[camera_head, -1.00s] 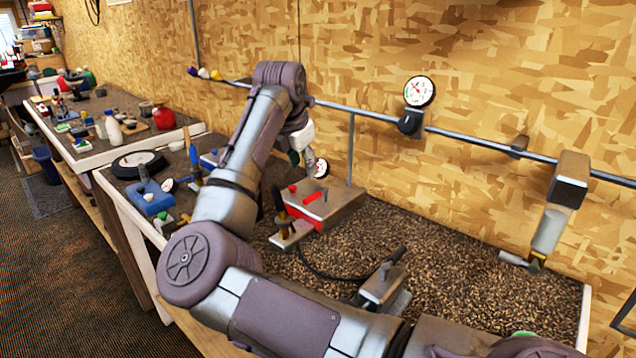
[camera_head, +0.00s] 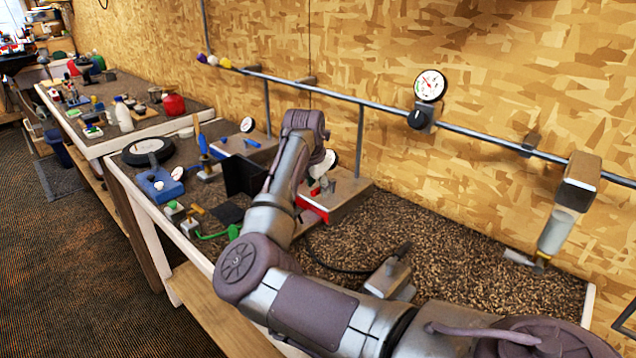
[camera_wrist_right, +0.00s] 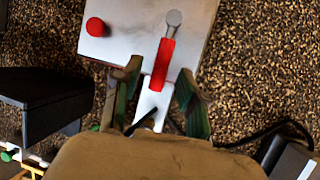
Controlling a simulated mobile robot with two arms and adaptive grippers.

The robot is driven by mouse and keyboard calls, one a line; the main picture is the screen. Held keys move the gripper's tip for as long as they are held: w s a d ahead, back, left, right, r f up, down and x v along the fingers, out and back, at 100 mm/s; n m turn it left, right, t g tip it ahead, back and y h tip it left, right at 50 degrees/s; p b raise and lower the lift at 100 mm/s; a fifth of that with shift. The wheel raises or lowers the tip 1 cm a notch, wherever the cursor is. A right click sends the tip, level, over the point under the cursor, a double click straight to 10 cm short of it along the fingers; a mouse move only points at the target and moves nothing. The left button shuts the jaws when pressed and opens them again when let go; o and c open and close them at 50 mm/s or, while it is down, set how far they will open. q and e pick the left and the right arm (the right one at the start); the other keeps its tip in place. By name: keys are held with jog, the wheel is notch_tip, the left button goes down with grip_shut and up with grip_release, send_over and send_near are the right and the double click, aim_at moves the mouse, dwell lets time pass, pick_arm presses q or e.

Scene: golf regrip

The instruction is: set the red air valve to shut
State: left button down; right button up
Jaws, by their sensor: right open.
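The red valve lever (camera_wrist_right: 163,63) is attached to a grey metal box (camera_wrist_right: 140,30), below a round silver post, in the right wrist view. My right gripper (camera_wrist_right: 157,97) is open, with its two fingertips on either side of the lever's lower end; I cannot tell whether they touch it. A red round knob (camera_wrist_right: 97,27) sits on the box to the left of the lever. My left gripper is not in view.
A black upright panel (camera_head: 243,176) stands left of the box; a black block (camera_wrist_right: 45,100) is left in the wrist view. A dark hose (camera_head: 340,262) lies in front. A pipe (camera_head: 470,134) with a gauge (camera_head: 430,85) runs along the wall. The gravelly bench top (camera_head: 440,250) is open at right.

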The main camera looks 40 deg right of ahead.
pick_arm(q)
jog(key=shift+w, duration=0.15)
pick_arm(e)
jog(key=shift+d+f, duration=0.15)
jog(key=shift+f, duration=0.15)
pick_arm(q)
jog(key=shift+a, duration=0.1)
pick_arm(e)
jog(key=shift+c, duration=0.7)
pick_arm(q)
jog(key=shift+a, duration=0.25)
pick_arm(e)
grip_shut()
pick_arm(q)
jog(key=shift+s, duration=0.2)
pick_arm(e)
jog(key=shift+w, duration=0.1)
